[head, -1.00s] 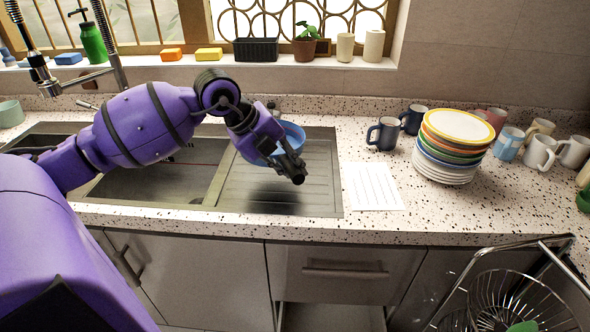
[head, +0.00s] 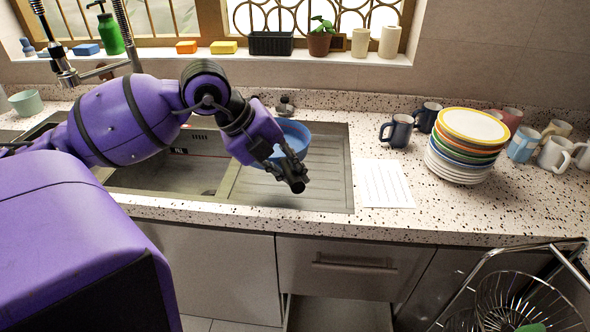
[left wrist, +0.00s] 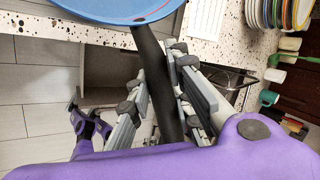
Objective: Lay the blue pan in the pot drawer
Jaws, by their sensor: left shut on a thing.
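The blue pan (head: 291,136) is held above the drainboard side of the sink, partly hidden behind my left gripper (head: 290,178). In the left wrist view, the pan's blue disc (left wrist: 125,8) is cut off by the top edge. Its dark handle (left wrist: 150,55) runs down between the fingers of my left gripper (left wrist: 162,80), which are shut on it. Below the counter is a drawer front (head: 350,266) with a bar handle. A pale recess (head: 340,313) shows beneath it; I cannot tell whether this is the open pot drawer.
On the counter stand a plate stack (head: 466,145), several mugs (head: 397,130) and a white sheet (head: 385,183). A wire rack (head: 515,300) is at the lower right. The tap (head: 62,65) rises behind the sink at left.

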